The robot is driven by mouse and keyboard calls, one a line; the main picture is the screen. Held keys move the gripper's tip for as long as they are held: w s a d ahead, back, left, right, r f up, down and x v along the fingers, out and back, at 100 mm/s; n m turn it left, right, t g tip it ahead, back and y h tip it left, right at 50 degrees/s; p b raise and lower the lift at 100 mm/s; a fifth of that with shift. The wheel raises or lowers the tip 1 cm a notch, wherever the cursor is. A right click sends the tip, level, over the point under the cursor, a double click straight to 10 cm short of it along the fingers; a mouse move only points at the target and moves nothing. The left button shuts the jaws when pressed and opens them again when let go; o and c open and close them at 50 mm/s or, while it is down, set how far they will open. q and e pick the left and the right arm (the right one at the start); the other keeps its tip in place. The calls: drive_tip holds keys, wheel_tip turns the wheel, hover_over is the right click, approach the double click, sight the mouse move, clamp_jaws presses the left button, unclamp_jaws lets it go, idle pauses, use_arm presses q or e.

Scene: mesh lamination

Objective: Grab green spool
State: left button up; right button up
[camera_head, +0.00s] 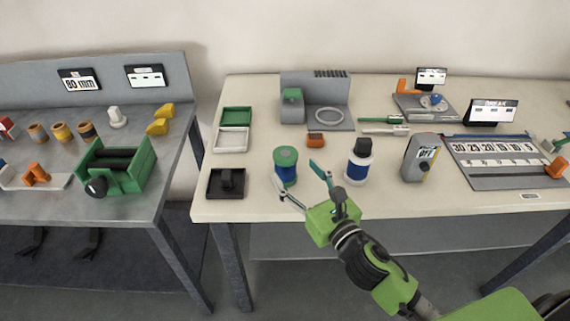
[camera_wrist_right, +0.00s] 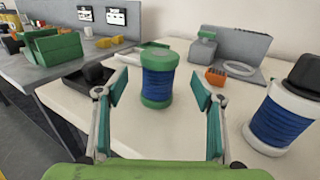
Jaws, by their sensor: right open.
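The green spool (camera_head: 286,167), with green ends and blue winding, stands upright near the front left of the right table. It also shows in the right wrist view (camera_wrist_right: 158,77), between and beyond the fingertips. My right gripper (camera_head: 303,186) is open, its two fingers on either side of the line to the spool; it also fills the lower part of the wrist view (camera_wrist_right: 158,98). I see no finger closed on the spool. My left gripper is not in view.
A white bottle-like container with a blue band and black cap (camera_head: 359,163) stands right of the spool. An orange item (camera_head: 316,140) and a grey stand (camera_head: 328,117) lie behind. The table's front edge (camera_head: 262,218) is close.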

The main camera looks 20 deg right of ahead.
sight(290, 167)
drive_tip(key=shift+w+a+f+b, duration=0.1)
drive_tip(key=shift+w+a+b, duration=0.1)
drive_tip(key=shift+w, duration=0.75)
drive_tip(key=shift+w+a+f+b, duration=0.15)
drive_tip(key=shift+w+a, duration=0.1)
drive_tip(key=shift+w, duration=0.75)
drive_tip(key=shift+w+a+r+b, duration=0.1)
drive_tip(key=shift+w+a+b, duration=0.1)
drive_tip(key=shift+w, duration=0.75)
drive_tip(key=c, duration=1.4)
